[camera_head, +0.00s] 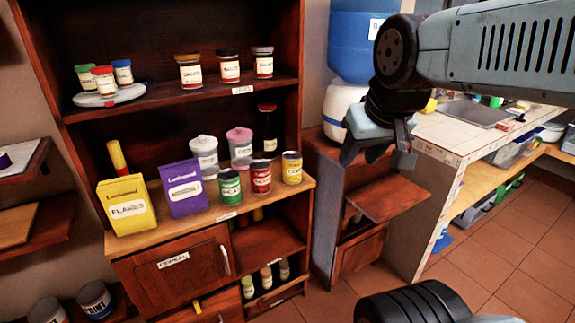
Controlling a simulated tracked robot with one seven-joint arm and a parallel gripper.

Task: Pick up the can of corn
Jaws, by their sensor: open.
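A yellow can (292,168), by its colour likely the can of corn, stands upright at the right end of the front row on the wooden shelf. Its label is too small to read surely. A red can (261,177) stands just left of it, and a green can (230,188) is left of that. My gripper (376,158) is open and empty, pointing down to the right of the yellow can and apart from it. It hangs in front of the wooden stand right of the cupboard.
A purple box (183,188) and yellow box (126,205) stand left of the cans. White (205,155) and pink-lidded (240,148) jars and a dark bottle (268,130) are behind them. The upper shelf (180,92) overhangs. A tiled counter (460,135) is at right.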

